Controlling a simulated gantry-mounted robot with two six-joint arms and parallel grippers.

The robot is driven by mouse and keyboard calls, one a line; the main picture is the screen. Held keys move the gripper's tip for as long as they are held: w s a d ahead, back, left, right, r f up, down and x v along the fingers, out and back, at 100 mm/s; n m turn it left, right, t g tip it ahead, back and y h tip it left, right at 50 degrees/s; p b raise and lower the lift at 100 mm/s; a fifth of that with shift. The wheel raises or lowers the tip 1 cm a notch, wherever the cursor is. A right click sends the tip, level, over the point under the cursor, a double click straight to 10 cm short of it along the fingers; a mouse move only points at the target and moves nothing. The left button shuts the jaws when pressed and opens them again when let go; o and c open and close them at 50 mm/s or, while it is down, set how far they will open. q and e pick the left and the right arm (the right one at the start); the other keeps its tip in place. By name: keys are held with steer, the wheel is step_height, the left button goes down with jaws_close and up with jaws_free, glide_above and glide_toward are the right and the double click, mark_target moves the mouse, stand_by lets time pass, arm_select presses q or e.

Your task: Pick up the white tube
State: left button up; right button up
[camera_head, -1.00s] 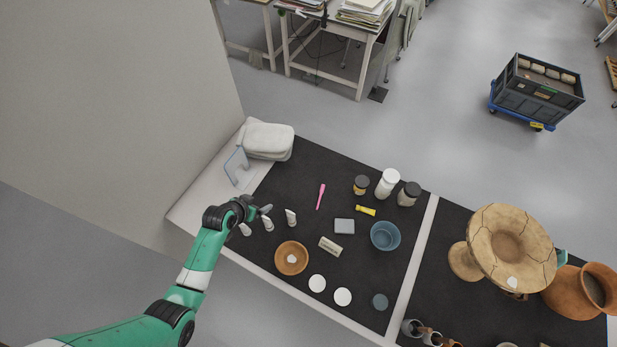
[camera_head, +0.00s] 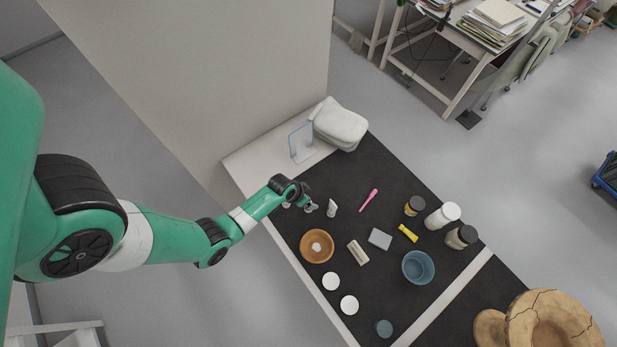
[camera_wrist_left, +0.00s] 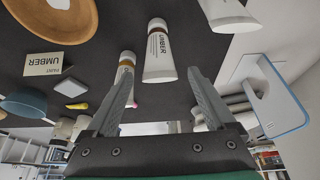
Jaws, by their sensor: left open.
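My left gripper (camera_head: 307,203) is over the left part of the black mat, at the small white tubes. In the left wrist view its two fingers (camera_wrist_left: 160,76) are open and apart. A white tube marked UMBER (camera_wrist_left: 158,50) shows in the gap between the fingertips, and nothing is gripped. A second white tube (camera_wrist_left: 126,62) is partly hidden by one finger. A third white tube (camera_wrist_left: 228,14) is at the top right of that view. In the head view one white tube (camera_head: 332,208) is clear, just right of the gripper; the others are partly hidden by it. My right gripper is not in view.
A clear stand (camera_head: 301,143) and folded white cloth (camera_head: 341,124) are behind the gripper.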

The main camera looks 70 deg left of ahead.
arm_select(q)
steer(key=b+x, duration=0.5)
steer(key=shift+s+f, duration=0.1)
steer(key=shift+f, duration=0.1)
steer(key=shift+r, duration=0.15)
jaws_close()
